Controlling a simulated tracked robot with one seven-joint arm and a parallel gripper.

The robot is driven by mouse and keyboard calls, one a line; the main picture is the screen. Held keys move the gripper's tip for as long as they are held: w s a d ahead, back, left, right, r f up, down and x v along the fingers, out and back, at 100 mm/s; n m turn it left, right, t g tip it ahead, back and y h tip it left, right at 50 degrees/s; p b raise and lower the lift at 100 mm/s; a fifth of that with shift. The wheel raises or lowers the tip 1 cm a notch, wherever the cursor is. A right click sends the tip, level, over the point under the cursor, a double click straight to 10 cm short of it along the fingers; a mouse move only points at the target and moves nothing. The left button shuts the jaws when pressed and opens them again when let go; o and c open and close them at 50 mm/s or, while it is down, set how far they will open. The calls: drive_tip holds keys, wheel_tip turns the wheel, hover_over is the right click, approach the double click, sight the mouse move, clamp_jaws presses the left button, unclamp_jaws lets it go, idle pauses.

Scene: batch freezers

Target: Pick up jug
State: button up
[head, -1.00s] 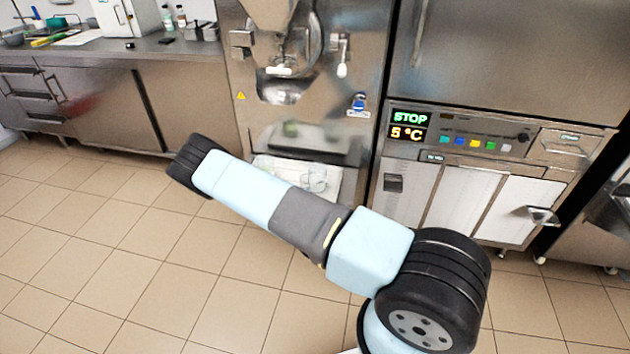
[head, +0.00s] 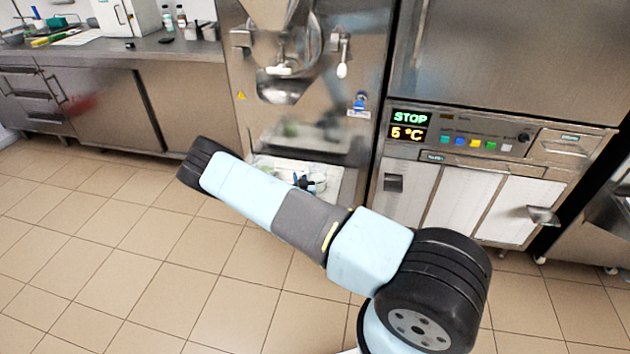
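A clear jug (head: 319,186) stands on the low white shelf (head: 346,190) at the foot of the left machine. It is small in view, and my arm hides its lower part. The dark end of my gripper (head: 308,182) shows just above my forearm, right at the jug. The fingers overlap the jug in the picture. They are too small and too hidden to tell whether they touch it or are shut on it.
The steel machine (head: 300,130) with a spout rises behind the shelf. A control panel reading STOP (head: 409,117) is on the machine to its right. A counter (head: 150,48) with bottles and containers runs along the left. The tiled floor in front is clear.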

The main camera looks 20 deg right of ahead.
drive_tip(key=shift+c, duration=0.3)
clamp_jaws()
drive_tip(key=shift+r, duration=0.15)
idle(0.4)
drive_tip(key=shift+w+r, duration=0.1)
drive_tip(key=shift+r, duration=1.3)
drive_tip(key=s+r, duration=1)
drive_tip(key=s, duration=0.4)
drive_tip(key=shift+d, duration=0.35)
